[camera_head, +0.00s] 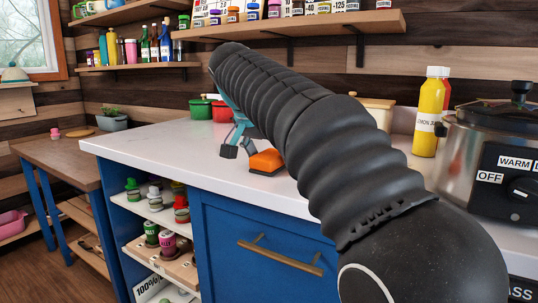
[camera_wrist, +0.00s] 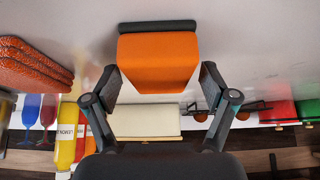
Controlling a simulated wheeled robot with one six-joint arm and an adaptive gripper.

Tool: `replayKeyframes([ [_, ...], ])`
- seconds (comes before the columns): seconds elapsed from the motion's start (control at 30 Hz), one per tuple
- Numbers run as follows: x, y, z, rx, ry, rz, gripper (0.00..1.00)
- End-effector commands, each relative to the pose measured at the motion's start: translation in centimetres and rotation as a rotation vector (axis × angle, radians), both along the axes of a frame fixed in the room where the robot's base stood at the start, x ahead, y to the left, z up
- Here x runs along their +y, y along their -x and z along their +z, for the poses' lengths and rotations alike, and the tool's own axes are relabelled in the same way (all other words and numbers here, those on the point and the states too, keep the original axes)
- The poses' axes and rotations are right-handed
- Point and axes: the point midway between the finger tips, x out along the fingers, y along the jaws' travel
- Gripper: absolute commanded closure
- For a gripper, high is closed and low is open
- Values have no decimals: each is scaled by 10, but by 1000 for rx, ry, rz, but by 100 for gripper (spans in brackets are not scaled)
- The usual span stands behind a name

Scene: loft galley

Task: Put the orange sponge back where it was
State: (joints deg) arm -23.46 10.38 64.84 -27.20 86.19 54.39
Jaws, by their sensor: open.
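The orange sponge (camera_head: 267,161) lies on the white counter (camera_head: 160,141) near its front edge, and my arm hides part of what is around it. In the wrist view the sponge (camera_wrist: 158,62) has a dark strip along its far end. My gripper (camera_head: 242,148) is beside the sponge in the head view. In the wrist view my gripper (camera_wrist: 158,80) is open, with one finger on each side of the sponge's near end. I see gaps between the fingers and the sponge. I cannot tell how far above the counter the fingertips are.
Green (camera_head: 200,109) and red (camera_head: 222,112) pots stand at the counter's back. A yellow bottle (camera_head: 428,115) and a cooker (camera_head: 490,150) stand at the right. A cream box (camera_wrist: 145,120) and an orange-red stack (camera_wrist: 36,66) show in the wrist view. The counter's left part is clear.

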Motion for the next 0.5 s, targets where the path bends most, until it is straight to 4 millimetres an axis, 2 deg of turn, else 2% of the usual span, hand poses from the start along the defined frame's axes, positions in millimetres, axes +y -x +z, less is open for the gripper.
replayKeyframes([
  [0.23,5,6,14,-3,-1,2,16],
  [0.5,21,29,59,-3,-1,3,16],
])
